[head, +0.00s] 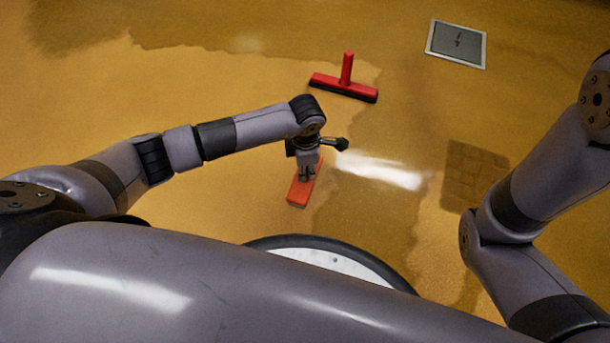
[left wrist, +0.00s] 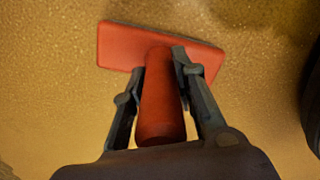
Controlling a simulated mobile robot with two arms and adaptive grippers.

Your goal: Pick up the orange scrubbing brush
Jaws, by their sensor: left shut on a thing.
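The orange scrubbing brush (head: 297,194) is below my left gripper (head: 307,174) in the head view, with part of it hidden by the gripper. In the left wrist view the brush (left wrist: 118,46) shows a flat rectangular block and a rounded handle (left wrist: 160,105). The fingers of my left gripper (left wrist: 160,75) lie on both sides of the handle and are shut on it. I cannot tell whether the brush touches the floor. My right arm shows at the right of the head view, but its gripper is out of view.
A red squeegee-like head with a short upright handle (head: 346,88) lies on the yellow-brown floor beyond the brush. A grey square floor plate (head: 456,44) is at the back right. The floor has dark wet patches and a brownish square patch (head: 474,177). Floor around the brush is clear.

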